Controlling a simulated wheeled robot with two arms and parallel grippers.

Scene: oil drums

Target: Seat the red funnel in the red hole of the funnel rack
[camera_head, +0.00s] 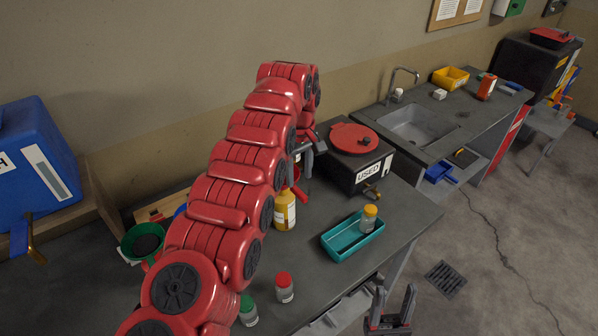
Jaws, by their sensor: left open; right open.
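My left arm crosses the bench, and my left gripper (308,158) is at its far end, beside the black USED box. The gripper is open, partly hidden by the arm. A small red piece (300,194) shows just below it, next to a yellow bottle; it may be part of the red funnel, but I cannot tell. A wooden piece (158,208), possibly the funnel rack, shows behind my arm, with a bit of blue beside it. No red hole is visible. A green funnel-like thing (141,242) stands left of my arm. My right gripper (391,301) is open and empty at the bench's front edge.
The black USED box (355,165) has a red round lid. A teal tray (345,246) holds a small jar. A yellow bottle (284,210), a red-capped jar (284,288) and a green-capped jar (248,312) stand on the bench. A blue container (35,150) is far left.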

